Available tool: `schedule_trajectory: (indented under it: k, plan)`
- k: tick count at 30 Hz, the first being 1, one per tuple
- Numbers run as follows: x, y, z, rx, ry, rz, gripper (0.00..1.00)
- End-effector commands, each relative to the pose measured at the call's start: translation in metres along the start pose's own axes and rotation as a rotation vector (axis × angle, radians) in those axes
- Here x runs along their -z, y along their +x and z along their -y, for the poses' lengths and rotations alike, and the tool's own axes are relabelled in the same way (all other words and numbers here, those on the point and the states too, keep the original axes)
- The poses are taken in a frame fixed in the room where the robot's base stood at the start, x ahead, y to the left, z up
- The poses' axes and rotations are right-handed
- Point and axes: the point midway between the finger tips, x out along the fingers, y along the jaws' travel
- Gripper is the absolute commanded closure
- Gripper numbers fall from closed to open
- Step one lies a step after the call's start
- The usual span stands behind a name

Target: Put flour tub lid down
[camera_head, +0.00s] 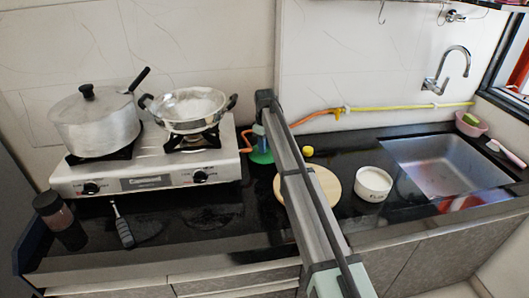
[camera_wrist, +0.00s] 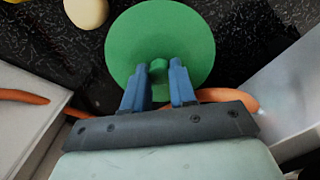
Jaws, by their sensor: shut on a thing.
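The flour tub lid (camera_wrist: 135,50) is a green disc with a small green knob, seen face-on in the wrist view. My gripper (camera_wrist: 160,75) has its two blue fingers shut on the knob. In the head view the green lid (camera_head: 262,156) shows partly behind my arm, just right of the stove and low over the black counter. I cannot tell whether it touches the counter. The flour tub (camera_head: 373,193) is a white round tub, open with white contents, on the counter to the right of my arm.
A round wooden board (camera_head: 323,184) and a small yellow ball (camera_head: 308,151) lie near my arm. The stove (camera_head: 150,176) with a pot (camera_head: 95,125) and a pan (camera_head: 187,120) stands at left. An orange hose (camera_head: 305,118) runs behind. A sink (camera_head: 440,168) is at right.

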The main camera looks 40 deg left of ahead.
Motion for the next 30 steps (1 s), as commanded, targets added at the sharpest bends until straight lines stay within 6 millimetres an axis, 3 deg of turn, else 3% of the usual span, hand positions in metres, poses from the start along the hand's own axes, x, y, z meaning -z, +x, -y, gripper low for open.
schedule_trajectory:
  k: [5, 14, 26, 27, 30]
  plan:
    - [0.002, 0.004, -0.002, 0.000, 0.000, 0.000, 1.00]
    - [0.002, 0.035, -0.002, 0.000, 0.000, 0.000, 1.00]
    - [0.002, 0.039, -0.002, 0.000, 0.000, 0.000, 1.00]
    - [0.002, 0.038, -0.002, 0.000, 0.000, 0.000, 0.71]
    - [0.002, 0.038, -0.002, 0.000, 0.000, 0.000, 0.61]
